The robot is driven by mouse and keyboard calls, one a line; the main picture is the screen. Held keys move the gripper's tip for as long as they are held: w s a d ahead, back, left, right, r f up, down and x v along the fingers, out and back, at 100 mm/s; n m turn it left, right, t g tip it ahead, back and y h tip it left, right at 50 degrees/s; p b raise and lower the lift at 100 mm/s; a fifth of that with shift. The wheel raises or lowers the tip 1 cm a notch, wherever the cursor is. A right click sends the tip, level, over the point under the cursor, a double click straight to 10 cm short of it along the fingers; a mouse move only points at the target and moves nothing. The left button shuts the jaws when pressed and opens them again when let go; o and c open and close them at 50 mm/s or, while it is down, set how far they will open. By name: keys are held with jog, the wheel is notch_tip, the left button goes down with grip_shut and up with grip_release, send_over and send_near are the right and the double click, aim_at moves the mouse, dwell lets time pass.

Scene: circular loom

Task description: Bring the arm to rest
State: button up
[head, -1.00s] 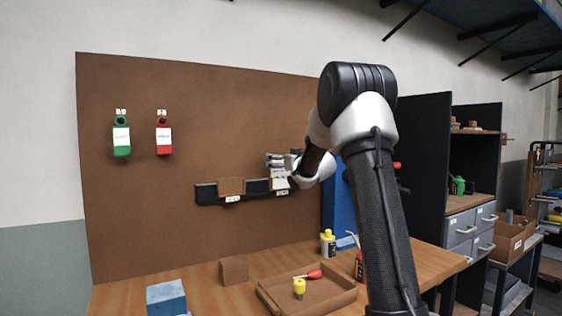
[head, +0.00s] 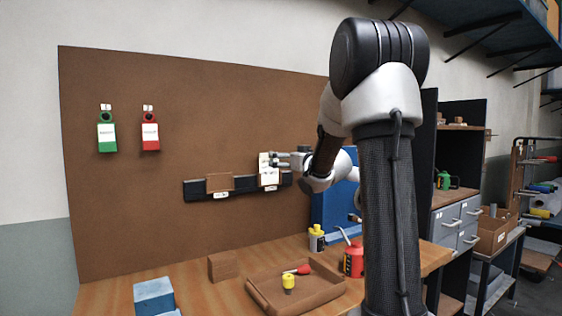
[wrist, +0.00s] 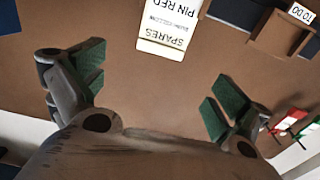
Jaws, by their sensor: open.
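My gripper (wrist: 155,88) is open and empty in the wrist view, its green-padded fingers spread wide apart. In the head view my gripper (head: 282,160) is beside a white card (head: 268,178) at the right end of the dark rail (head: 196,190). The wrist view shows the card (wrist: 168,28) beyond the fingers and apart from them, with upside-down text reading "SPARES" and "PIN RED". My arm stands raised at the right of the head view, in front of the board.
Green (head: 107,133) and red (head: 150,133) tags hang on the brown board (head: 200,100). The bench holds a tray (head: 325,296), a yellow-capped bottle (head: 316,239), a red can (head: 354,262) and a blue block (head: 153,297).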

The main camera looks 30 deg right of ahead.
dwell(0.3)
jog(key=s+d+f+m+g+h, duration=0.1)
jog(key=s+d+f+g+h, duration=0.2)
jog(key=f, duration=0.4)
jog(key=s+d+f+m+g+h, duration=0.1)
jog(key=s+d+f+g, duration=0.25)
jog(key=f, duration=0.35)
jog(key=s+a+f+g, duration=0.2)
jog(key=s+g, duration=0.1)
jog(key=s, duration=0.4)
jog(key=s+a+f+g, duration=0.2)
jog(key=s+a, duration=0.1)
jog(key=s, duration=0.4)
jog(key=s+a+r+g+y, duration=0.1)
jog(key=s+a, duration=0.6)
jog(key=s, duration=0.3)
jog(key=s+a+r+n+g+y, duration=0.1)
jog(key=s+a+y, duration=0.1)
jog(key=s+a, duration=0.6)
jog(key=shift+s+a+r+n, duration=0.2)
jog(key=shift+s+r+n, duration=0.1)
jog(key=shift+s, duration=0.75)
